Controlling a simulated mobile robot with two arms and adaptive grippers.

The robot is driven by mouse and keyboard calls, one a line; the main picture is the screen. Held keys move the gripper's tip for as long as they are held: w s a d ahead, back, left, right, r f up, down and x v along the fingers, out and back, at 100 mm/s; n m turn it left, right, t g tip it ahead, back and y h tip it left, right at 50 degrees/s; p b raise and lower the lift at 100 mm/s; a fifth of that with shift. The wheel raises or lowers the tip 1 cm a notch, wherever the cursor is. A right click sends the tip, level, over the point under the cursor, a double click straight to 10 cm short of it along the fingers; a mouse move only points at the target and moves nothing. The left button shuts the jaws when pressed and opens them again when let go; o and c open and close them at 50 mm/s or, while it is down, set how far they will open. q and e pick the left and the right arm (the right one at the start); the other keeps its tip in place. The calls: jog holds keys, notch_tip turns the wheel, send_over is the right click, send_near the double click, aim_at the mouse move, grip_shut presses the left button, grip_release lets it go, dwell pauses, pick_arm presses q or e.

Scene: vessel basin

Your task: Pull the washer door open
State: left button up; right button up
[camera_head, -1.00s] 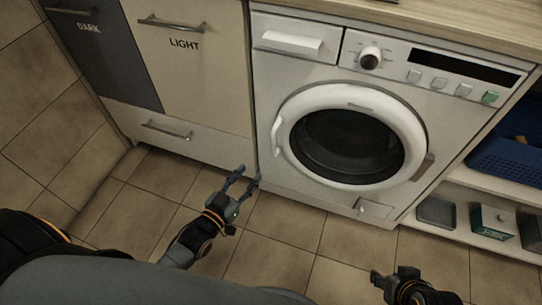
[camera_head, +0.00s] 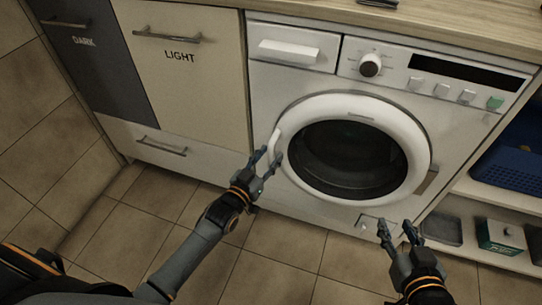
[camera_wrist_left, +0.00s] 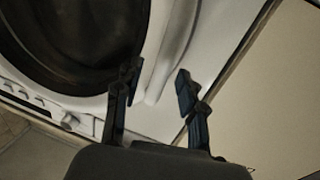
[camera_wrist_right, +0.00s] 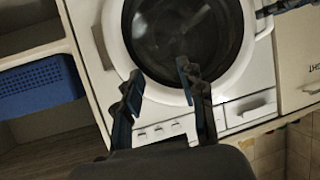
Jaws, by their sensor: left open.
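The washer door (camera_head: 407,130) is a white ring around dark glass and looks shut on the white washer (camera_head: 290,82). Its white handle (camera_head: 275,143) is on the door's left side. My left gripper (camera_head: 267,158) is open at the handle's lower end. In the left wrist view, the handle (camera_wrist_left: 156,82) shows between the parted fingers of the left gripper (camera_wrist_left: 158,80); contact cannot be told. My right gripper (camera_head: 396,228) is open and empty, low at the washer's front right. The right wrist view shows its parted fingers (camera_wrist_right: 159,75) with the door (camera_wrist_right: 115,40) beyond.
Cabinet fronts marked DARK (camera_head: 85,70) and LIGHT (camera_head: 180,95) stand left of the washer. A blue basket (camera_head: 510,165) sits on a shelf at the right, with boxes below. The tiled floor (camera_head: 280,255) in front is clear.

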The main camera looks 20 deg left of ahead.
pick_arm(q)
jog(key=shift+w+d, duration=0.2)
jog(key=shift+w, duration=0.5)
pick_arm(e)
jog(key=shift+w+a+r+t, duration=0.15)
jog(key=shift+w+r+t, duration=0.1)
jog(key=shift+r, duration=0.2)
jog(key=shift+w+a+r+t, duration=0.1)
jog(key=shift+w+r+t, duration=0.15)
jog(key=shift+r, duration=0.15)
pick_arm(q)
grip_shut()
jog(key=shift+s, duration=0.1)
